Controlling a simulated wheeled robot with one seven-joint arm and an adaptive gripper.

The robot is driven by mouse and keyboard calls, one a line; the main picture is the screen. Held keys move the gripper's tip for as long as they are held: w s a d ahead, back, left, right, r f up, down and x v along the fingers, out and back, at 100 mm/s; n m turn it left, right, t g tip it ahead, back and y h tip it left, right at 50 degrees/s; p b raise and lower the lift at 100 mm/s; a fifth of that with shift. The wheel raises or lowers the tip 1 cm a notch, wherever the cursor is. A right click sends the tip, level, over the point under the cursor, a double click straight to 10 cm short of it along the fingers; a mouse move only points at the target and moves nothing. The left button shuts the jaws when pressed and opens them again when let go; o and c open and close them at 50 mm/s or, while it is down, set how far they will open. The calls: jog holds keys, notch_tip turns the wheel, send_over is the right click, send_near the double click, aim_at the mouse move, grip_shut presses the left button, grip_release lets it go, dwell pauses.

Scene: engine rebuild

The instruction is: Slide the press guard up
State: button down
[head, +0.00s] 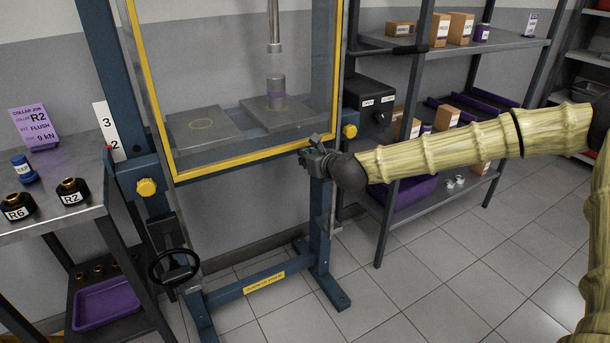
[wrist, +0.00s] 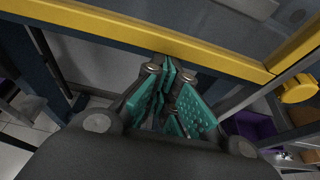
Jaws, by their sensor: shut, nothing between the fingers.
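The press guard (head: 245,153) is a clear panel in a yellow frame on the front of a blue press. Its bottom bar runs across the upper part of the wrist view (wrist: 165,38). Behind the panel are two grey plates, a ram and a cylinder with a purple band. My gripper (head: 308,152) is at the guard's lower right corner. In the wrist view its teal-padded fingers (wrist: 172,72) are together and empty, with their tips close to the underside of the yellow bar. I cannot tell whether they touch it.
A yellow knob (head: 349,131) is on the right post, close to my gripper. A black control box (head: 371,103) and a loaded shelf (head: 455,45) stand to the right. A steel bench (head: 75,219) with labelled collars is at the left. The floor in front is clear.

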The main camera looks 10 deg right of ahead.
aim_at(300, 126)
notch_tip(300, 126, up, 9)
jog(key=p, duration=0.2)
jog(key=shift+p, duration=0.4)
jog(key=shift+r, duration=0.2)
